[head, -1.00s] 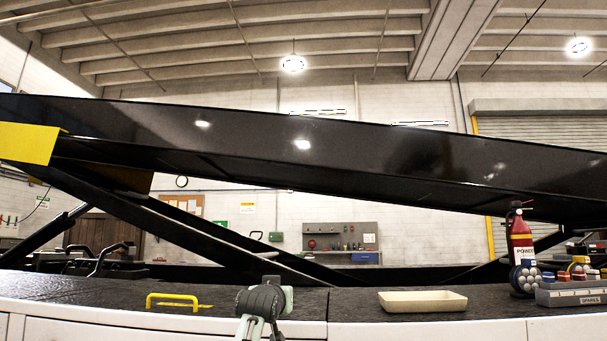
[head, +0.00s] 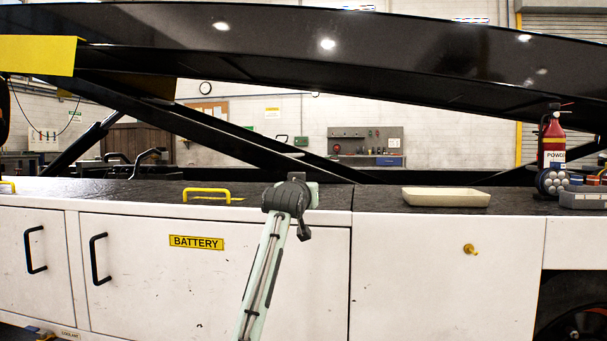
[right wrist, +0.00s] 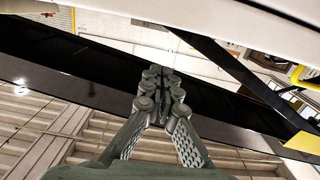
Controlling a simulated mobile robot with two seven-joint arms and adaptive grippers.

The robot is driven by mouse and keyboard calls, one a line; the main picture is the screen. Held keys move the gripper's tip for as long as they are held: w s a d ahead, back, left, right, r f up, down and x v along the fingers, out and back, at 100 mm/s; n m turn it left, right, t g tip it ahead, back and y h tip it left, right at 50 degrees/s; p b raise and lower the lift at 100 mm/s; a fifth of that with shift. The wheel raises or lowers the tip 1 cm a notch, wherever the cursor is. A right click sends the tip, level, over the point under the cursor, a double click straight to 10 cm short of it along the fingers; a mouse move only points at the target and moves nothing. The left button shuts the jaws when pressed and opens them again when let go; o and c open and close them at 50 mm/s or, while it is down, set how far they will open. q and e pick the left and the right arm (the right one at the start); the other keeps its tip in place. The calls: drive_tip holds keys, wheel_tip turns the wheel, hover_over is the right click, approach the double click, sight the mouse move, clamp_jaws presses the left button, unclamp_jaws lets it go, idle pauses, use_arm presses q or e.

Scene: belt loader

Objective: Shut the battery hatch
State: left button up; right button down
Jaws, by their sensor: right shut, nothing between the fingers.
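The white panel with the yellow BATTERY label (head: 196,242) is in the cabinet front in the head view. It has a black pull handle (head: 99,259) at its left and looks flush with the panels around it. A yellow handle (head: 212,195) stands on the black top above it. My pale green arm with a dark joint crosses the right part of the panel. My right gripper (right wrist: 162,78) shows shut and empty in the right wrist view, clear of any surface there. I cannot make out its fingers in the head view. My left gripper is not in view.
A cream tray (head: 446,198) sits on the black top right of my arm. A red extinguisher (head: 554,140) and a grey bin (head: 583,200) stand farther right. The dark loader boom (head: 400,55) spans above the deck. A second black-handled door (head: 45,265) is at the left.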

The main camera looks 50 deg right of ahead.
drive_tip(key=v, duration=1)
